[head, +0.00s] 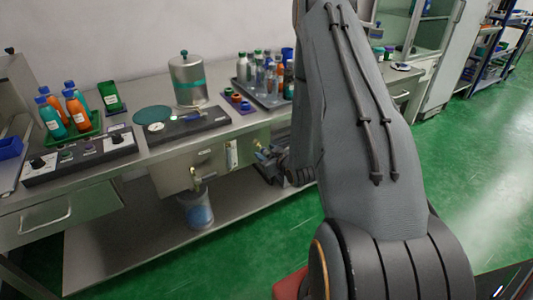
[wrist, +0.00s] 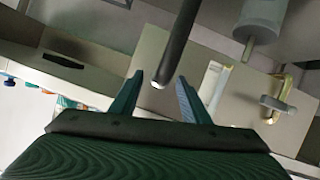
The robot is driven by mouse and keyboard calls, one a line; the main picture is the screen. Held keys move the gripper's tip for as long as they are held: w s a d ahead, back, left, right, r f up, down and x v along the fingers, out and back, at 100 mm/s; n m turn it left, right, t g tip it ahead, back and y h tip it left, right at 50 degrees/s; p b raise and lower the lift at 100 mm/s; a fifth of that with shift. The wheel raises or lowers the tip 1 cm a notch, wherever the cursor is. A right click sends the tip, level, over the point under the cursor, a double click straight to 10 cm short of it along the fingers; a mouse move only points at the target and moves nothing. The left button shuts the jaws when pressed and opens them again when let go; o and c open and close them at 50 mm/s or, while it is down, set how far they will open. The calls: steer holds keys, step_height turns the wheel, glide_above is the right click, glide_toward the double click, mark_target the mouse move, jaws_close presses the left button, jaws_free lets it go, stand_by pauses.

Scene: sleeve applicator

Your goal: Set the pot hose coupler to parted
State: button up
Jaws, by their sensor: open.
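My gripper (wrist: 157,98) is open, its two blue-green fingers apart, in front of the grey panel under the bench. In the head view my gripper (head: 262,152) is small and partly hidden by my own arm. A dark rod or hose (wrist: 182,32) with a pale tip reaches toward the space between the fingers in the wrist view. I cannot tell whether it is the coupler, or whether it touches a finger. A brass tap (head: 196,176) sits on the panel, also seen in the wrist view (wrist: 276,104).
A bucket (head: 198,210) stands below the tap. A pale gauge strip (head: 232,155) is on the panel, left of my gripper. Bottles in a green tray (head: 92,130) and a bottle tray (head: 262,96) stand on the bench. Green floor is clear at right.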

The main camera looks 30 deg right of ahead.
steer(key=v, duration=0.7)
steer(key=shift+s+b, duration=0.25)
steer(key=shift+b, duration=0.05)
steer(key=shift+w+r, duration=0.1)
steer(key=shift+r, duration=0.05)
steer(key=s+a+r+m+g, duration=0.1)
steer(key=s+a+r+g, duration=0.5)
steer(key=s+a, duration=0.4)
steer(key=s+a+r+m+g, duration=0.1)
steer(key=s+a+r+g, duration=0.6)
steer(key=s+a, duration=0.3)
steer(key=shift+s+r+g+y, duration=0.35)
steer(key=shift+s+r, duration=0.25)
steer(key=shift+s, duration=0.45)
